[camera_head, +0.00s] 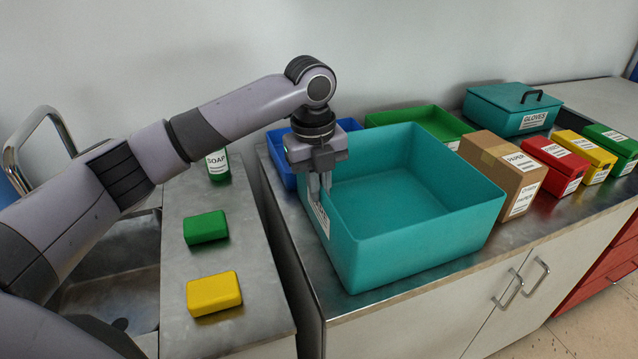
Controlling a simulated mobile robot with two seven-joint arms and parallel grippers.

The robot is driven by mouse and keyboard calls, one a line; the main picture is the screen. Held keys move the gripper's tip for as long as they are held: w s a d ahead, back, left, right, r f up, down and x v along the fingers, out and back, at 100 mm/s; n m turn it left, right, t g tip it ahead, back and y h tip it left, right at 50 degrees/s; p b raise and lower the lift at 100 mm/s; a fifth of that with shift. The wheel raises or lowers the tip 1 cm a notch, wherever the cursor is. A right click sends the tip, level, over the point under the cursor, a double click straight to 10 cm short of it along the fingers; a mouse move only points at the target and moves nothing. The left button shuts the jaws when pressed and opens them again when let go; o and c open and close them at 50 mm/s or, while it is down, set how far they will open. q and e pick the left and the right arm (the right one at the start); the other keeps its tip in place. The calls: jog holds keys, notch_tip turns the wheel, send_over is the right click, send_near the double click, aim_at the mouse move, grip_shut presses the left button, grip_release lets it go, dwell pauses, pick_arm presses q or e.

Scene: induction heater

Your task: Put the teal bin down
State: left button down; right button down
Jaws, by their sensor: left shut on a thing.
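The teal bin (412,235) is a large open, empty box over the front part of the metal counter. Its front lower corner reaches the counter's front edge; I cannot tell whether its base touches the counter. My left gripper (320,195) points down at the bin's left wall and is shut on it, by a white label. The fingers straddle the rim, so part of that wall is hidden. My right gripper is not in view.
Behind the bin are a blue tray (283,150) and a green tray (425,118). A cardboard box (497,178) stands close on its right, then red, yellow and green boxes. A lidded teal gloves box (510,108) is at the back.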

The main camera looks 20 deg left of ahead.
pick_arm(q)
jog(key=c, duration=1.2)
grip_release()
jog(key=r, duration=1.2)
jog(key=shift+s+a+r, duration=0.1)
jog(key=shift+s+a, duration=0.2)
jog(key=shift+s, duration=0.05)
